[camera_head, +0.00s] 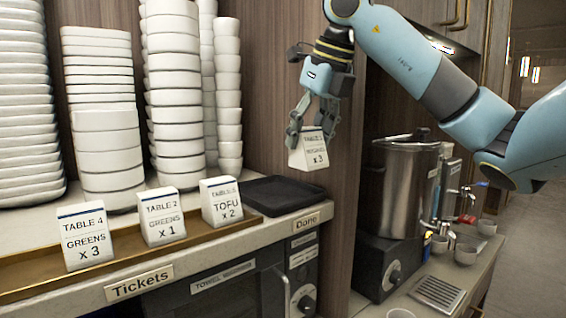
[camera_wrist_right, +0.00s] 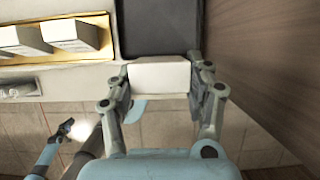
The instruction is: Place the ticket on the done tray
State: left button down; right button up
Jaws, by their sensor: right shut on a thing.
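My right gripper (camera_head: 311,128) is shut on a white ticket block (camera_head: 314,153). Its upper print is too small to read surely, with "x 3" below. It hangs in the air, slightly tilted, to the right of the done tray. The done tray (camera_head: 283,194) is black, shallow and empty on the counter above the "Done" label. In the right wrist view the ticket (camera_wrist_right: 160,75) sits between both fingers, and the tray (camera_wrist_right: 157,30) lies beyond it. A small blue arm with a dark end, seemingly my left gripper (camera_wrist_right: 66,127), shows there at lower left; its jaws are unclear.
Three other tickets, Table 4 (camera_head: 87,238), Table 2 (camera_head: 162,218) and a tofu ticket (camera_head: 221,203), stand on the wooden ticket rail (camera_head: 130,262). Stacked white dishes (camera_head: 107,150) stand behind. A wood panel and a steel urn (camera_head: 402,190) are at right.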

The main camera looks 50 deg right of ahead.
jog(key=w+f+p, duration=0.1)
jog(key=w+f, duration=0.1)
jog(key=w+f+p, duration=0.1)
jog(key=w+f, duration=0.1)
jog(key=f, duration=0.1)
jog(key=w+f+p, duration=0.2)
jog(key=shift+w+d+f, duration=0.25)
jog(key=shift+w+d, duration=0.05)
jog(key=shift+w, duration=0.1)
jog(key=shift+f, duration=0.3)
jog(key=shift+f, duration=0.2)
jog(key=o, duration=1.1)
jog(key=shift+o, duration=0.2)
jog(key=shift+r, duration=0.1)
